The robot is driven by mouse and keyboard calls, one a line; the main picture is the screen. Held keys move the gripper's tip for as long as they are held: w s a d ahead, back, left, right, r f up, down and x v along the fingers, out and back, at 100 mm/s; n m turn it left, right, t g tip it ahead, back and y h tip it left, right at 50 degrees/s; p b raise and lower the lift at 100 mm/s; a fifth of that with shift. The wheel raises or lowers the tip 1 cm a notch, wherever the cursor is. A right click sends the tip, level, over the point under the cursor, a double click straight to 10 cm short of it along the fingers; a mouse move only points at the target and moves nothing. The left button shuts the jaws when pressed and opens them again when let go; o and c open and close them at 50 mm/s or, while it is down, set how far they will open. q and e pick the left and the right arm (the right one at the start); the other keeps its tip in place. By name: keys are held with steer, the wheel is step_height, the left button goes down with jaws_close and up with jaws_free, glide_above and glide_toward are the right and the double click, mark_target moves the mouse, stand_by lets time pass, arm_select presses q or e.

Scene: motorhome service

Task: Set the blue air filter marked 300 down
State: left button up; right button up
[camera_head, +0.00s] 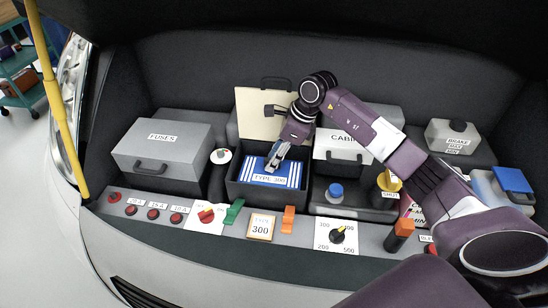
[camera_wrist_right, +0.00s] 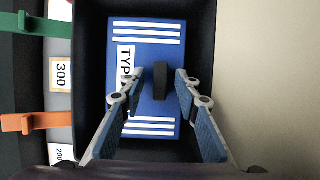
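The blue air filter (camera_head: 258,179), with white stripes and a label reading TYPE 300, lies flat inside an open dark box (camera_head: 233,191). In the right wrist view the filter (camera_wrist_right: 140,40) has a black upright tab (camera_wrist_right: 160,82) at its middle. My right gripper (camera_head: 275,161) is over the filter, pointing down into the box. In the right wrist view its fingers (camera_wrist_right: 160,76) stand on both sides of the tab, with a visible gap on each side. The gripper looks open and holds nothing. My left gripper is not in view.
The box's cream lid (camera_head: 257,112) stands open behind it. A grey FUSES case (camera_head: 162,150) is left, a CABIN case (camera_head: 338,148) right. In front are a 300 card (camera_head: 261,227), green lever (camera_head: 234,211), orange lever (camera_head: 288,219) and dial (camera_head: 337,236).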

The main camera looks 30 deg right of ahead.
steer(key=b+v, duration=0.2)
steer(key=v, duration=1)
steer(key=shift+b, duration=0.3)
